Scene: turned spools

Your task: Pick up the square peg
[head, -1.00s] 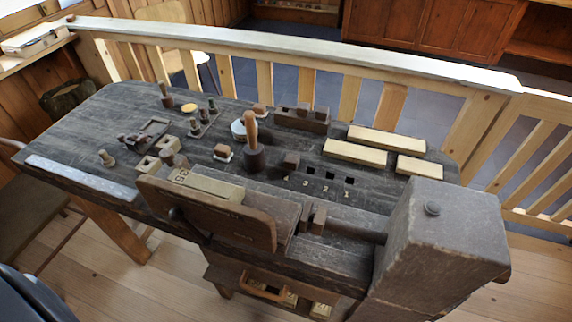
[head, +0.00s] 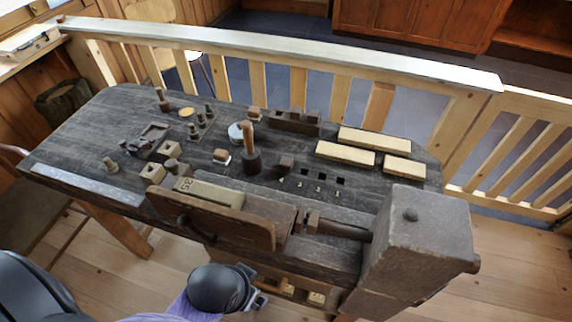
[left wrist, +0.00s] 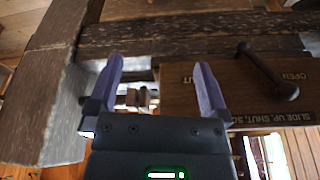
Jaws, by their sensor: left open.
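A dark squared block (head: 286,165) stands up from the bench top beside a row of dark square holes marked with numbers; it looks like the square peg, though it is small in view. My left gripper (head: 262,291) is in front of the bench, low and well short of that block, beside the wooden vise. In the left wrist view its two purple fingers (left wrist: 159,66) are spread with nothing between them but the vise parts beyond. The peg cannot be made out there. My right gripper is not in view.
The vise's wooden jaw (head: 215,215) and a large block (head: 420,240) rise at the bench's front. Several small turned pieces fill the left side.

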